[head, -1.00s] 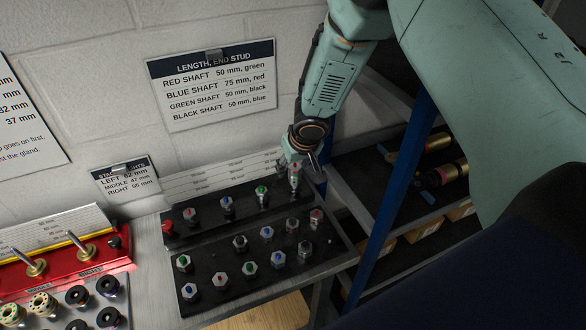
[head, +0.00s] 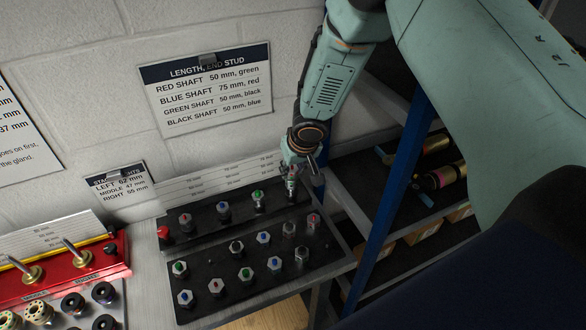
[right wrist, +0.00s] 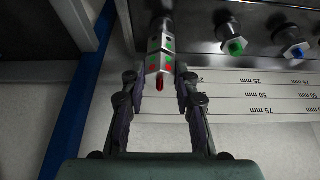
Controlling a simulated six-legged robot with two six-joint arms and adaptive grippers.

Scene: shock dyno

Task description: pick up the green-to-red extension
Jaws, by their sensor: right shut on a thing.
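The extension (right wrist: 160,62) shows in the right wrist view as a hex piece with red and green marks and a red stud tip towards me. My right gripper (right wrist: 160,92) is shut on it, one finger on each side. In the head view my right gripper (head: 291,172) is at the back right corner of the black rack (head: 205,258). The extension (head: 291,189) shows just below the fingers, upright. Its lower end is dark, so I cannot tell whether it touches the rack. My left gripper is not in view.
Several other extensions stand in the rack, including a green-tipped one (head: 258,196) beside the gripper. A red stand (head: 75,272) is at the left. A blue post (head: 392,185) and dark shelves (head: 440,215) lie to the right.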

